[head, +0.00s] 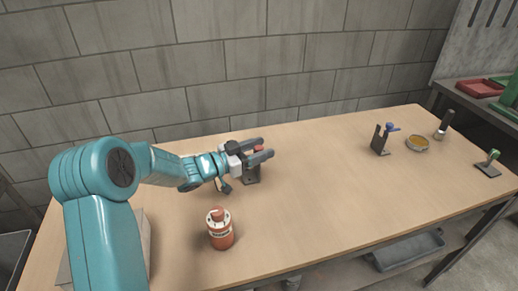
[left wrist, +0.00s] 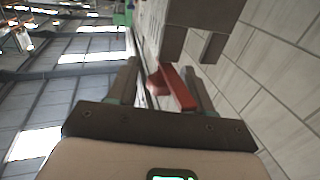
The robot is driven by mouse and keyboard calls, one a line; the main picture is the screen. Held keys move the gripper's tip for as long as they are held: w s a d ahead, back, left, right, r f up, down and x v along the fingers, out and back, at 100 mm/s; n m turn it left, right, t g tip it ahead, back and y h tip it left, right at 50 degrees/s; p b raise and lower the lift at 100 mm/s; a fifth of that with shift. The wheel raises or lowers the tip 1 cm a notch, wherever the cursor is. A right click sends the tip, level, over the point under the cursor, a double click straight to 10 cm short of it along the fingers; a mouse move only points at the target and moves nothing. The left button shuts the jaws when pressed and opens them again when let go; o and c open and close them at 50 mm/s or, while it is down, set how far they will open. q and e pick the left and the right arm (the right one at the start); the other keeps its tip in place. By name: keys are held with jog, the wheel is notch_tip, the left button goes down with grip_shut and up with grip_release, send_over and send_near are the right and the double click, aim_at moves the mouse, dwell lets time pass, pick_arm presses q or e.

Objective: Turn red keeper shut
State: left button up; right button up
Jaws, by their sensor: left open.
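The red keeper (head: 258,148) shows as a small red piece on top of a dark bracket (head: 252,175) standing on the wooden table. My left gripper (head: 265,149) is open at the bracket's top, with its fingers on either side of the keeper. In the left wrist view the red keeper (left wrist: 178,90) is a red bar between the two fingers of my left gripper (left wrist: 163,85), closer to the right one. Whether a finger touches it I cannot tell. The gripper hides part of the bracket and keeper in the head view. My right gripper is not in view.
An orange-red bottle (head: 220,232) stands nearer on the table (head: 320,220). Farther right are a dark bracket with a blue lever (head: 381,140), a round tin (head: 417,143), a grey cylinder (head: 444,125) and a green-handled piece (head: 489,163). The table's middle is clear.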

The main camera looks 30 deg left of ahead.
pick_arm(q)
grip_shut()
jog(key=shift+r+m+g+h+p, duration=0.1)
jog(key=shift+m+g+h+p, duration=0.4)
jog(key=shift+m+h+p, duration=0.3)
jog(key=m+g+h+p, duration=0.2)
jog(key=h, duration=0.1)
jog(key=shift+g, duration=0.4)
jog(key=m+g+h, duration=0.2)
jog(key=m+g, duration=0.1)
jog(key=shift+f+h, duration=0.25)
jog(key=shift+h, duration=0.15)
jog(key=shift+m+g+h+b, duration=0.4)
jog(key=shift+m+g+h, duration=0.4)
jog(key=shift+m+g, duration=0.85)
jog(key=shift+r+m+g, duration=0.15)
jog(key=shift+m+g, duration=0.1)
jog(key=shift+g, duration=1)
